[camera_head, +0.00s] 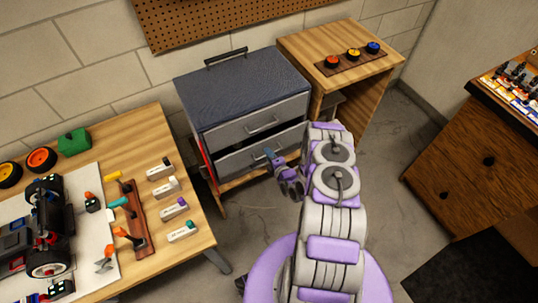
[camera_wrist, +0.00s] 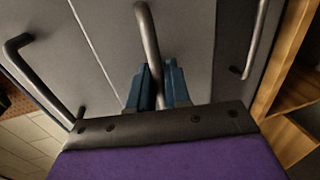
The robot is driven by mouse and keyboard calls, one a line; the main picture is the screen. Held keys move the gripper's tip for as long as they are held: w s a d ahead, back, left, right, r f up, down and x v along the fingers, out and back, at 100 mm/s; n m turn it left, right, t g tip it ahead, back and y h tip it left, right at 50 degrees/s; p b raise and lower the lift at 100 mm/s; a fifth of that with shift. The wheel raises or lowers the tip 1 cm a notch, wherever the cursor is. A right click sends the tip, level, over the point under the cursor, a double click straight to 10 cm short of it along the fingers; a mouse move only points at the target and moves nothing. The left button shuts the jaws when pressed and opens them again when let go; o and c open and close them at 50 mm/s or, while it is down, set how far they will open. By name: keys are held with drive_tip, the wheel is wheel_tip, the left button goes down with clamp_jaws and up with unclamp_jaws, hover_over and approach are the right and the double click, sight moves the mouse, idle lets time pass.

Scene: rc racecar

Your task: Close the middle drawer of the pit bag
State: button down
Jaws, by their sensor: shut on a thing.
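The pit bag (camera_head: 242,86) is a dark blue-grey cabinet with grey drawers against the wall. Its upper drawer front (camera_head: 240,132) looks flush. The middle drawer (camera_head: 232,162), below it, stands out a little, with a dark gap along its top edge. My gripper (camera_head: 268,154) is at the front of this drawer. In the wrist view, the blue fingers of my gripper (camera_wrist: 157,92) sit on either side of the middle bar handle (camera_wrist: 148,32), shut on it. Other handles show left (camera_wrist: 38,75) and right (camera_wrist: 254,42). The lowest drawer is mostly hidden in the head view.
A wooden workbench (camera_head: 200,215) with an RC car (camera_head: 45,215) and tools stands left. A wooden stand (camera_head: 300,45) with several coloured knobs adjoins the bag's right side. A brown cabinet (camera_head: 470,150) is far right. Floor between is clear.

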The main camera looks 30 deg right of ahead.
drive_tip(key=shift+s+f, duration=0.1)
idle(0.3)
drive_tip(key=w, duration=0.4)
drive_tip(key=shift+w+a+f+p, duration=0.1)
drive_tip(key=shift+w+a+p, duration=0.05)
drive_tip(key=shift+p, duration=0.2)
drive_tip(key=c, duration=1.5)
unclamp_jaws()
drive_tip(key=shift+o, duration=0.7)
drive_tip(key=shift+w, duration=0.15)
drive_tip(key=shift+w+r, duration=0.1)
drive_tip(key=shift+r, duration=0.1)
